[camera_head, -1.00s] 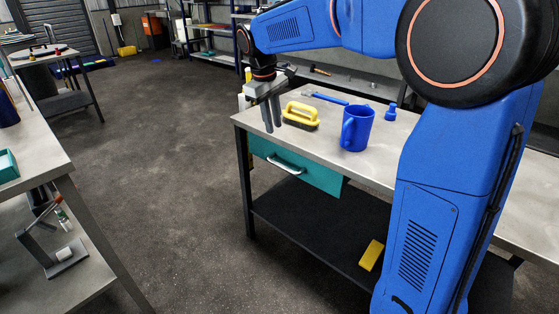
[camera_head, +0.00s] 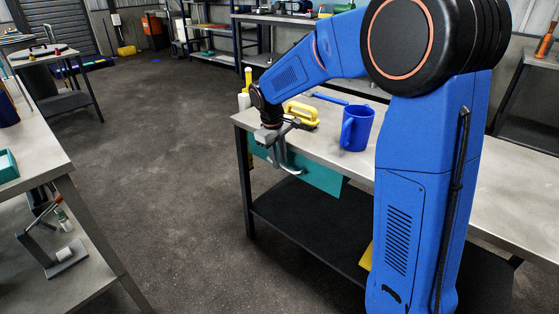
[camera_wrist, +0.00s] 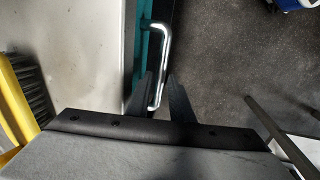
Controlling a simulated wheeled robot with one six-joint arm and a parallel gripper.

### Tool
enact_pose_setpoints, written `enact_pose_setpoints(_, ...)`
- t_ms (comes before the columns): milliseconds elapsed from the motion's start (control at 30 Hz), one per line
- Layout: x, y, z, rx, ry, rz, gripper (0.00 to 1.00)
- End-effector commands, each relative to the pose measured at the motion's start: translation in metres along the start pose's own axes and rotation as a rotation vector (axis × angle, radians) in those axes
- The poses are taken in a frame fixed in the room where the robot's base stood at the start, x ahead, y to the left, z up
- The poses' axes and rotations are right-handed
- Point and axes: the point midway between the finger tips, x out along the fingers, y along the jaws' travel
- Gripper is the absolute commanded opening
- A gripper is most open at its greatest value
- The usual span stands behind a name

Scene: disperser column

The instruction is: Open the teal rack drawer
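The teal drawer (camera_head: 322,178) is set under the top of the workbench and looks closed. Its pale bar handle (camera_wrist: 163,60) runs lengthwise in the wrist view. In the head view, part of the handle (camera_head: 292,169) shows beside my gripper (camera_head: 281,163), which hangs in front of the drawer's left part. In the wrist view, my gripper (camera_wrist: 160,98) is open, with one dark finger on each side of the handle's near end. A gap shows between the fingers and the bar. I cannot tell whether either finger touches it.
On the workbench top (camera_head: 325,135) are a yellow-handled brush (camera_head: 301,113), a blue mug (camera_head: 356,129) and a blue tool (camera_head: 329,98). A dark lower shelf (camera_head: 310,222) lies beneath the drawer. The floor (camera_head: 170,190) in front of the drawer is clear.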

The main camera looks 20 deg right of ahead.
Motion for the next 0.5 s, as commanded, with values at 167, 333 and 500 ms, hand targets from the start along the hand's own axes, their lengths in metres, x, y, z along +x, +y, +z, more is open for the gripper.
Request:
enact_pose_setpoints(167, 0.0063, -0.0001, 0.0006, 0.0, -0.001, 0.0, 0.2)
enact_pose_setpoints(333, 0.0065, -0.0001, 0.0005, 0.0, -0.001, 0.0, 0.2)
enact_pose_setpoints(500, 0.0064, 0.0, 0.0004, 0.001, -0.001, 0.0, 0.0)
